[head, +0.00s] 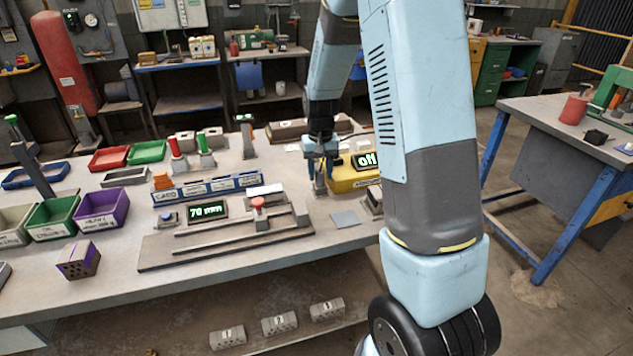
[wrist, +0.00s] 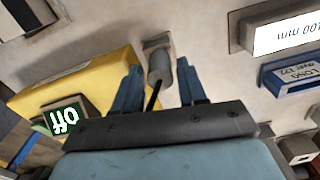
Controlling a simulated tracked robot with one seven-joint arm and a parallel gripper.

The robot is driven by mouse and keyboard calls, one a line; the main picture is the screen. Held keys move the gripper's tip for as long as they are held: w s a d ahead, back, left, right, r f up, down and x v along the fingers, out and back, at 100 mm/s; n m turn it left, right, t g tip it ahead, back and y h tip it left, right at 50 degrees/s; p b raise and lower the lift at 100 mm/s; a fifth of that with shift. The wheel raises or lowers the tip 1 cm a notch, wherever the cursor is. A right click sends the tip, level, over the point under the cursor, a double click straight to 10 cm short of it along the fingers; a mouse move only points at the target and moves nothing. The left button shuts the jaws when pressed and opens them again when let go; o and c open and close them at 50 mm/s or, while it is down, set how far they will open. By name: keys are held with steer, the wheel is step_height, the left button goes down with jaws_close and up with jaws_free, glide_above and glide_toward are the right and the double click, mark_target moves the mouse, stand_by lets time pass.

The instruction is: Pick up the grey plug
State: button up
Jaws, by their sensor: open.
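In the wrist view, a small grey cylindrical piece (wrist: 160,64), apparently the grey plug, shows between the two blue fingers of my gripper (wrist: 158,70). The fingers are open, with a gap visible on each side of it. Its far end meets a grey block-like part (wrist: 157,42), and a thin dark rod or cable runs from its near end toward my gripper's body. In the head view my gripper (head: 320,178) points down over the bench, just left of the yellow box; the plug cannot be made out there.
The yellow box (head: 350,182) with an "off" display stands close beside my gripper; it also shows in the wrist view (wrist: 85,85). A blue labelled rack (head: 207,188) and a "70 mm" fixture (head: 204,212) lie to the left. Coloured bins (head: 101,208) stand farther left.

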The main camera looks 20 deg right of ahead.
steer(key=shift+f, duration=0.75)
jaws_close()
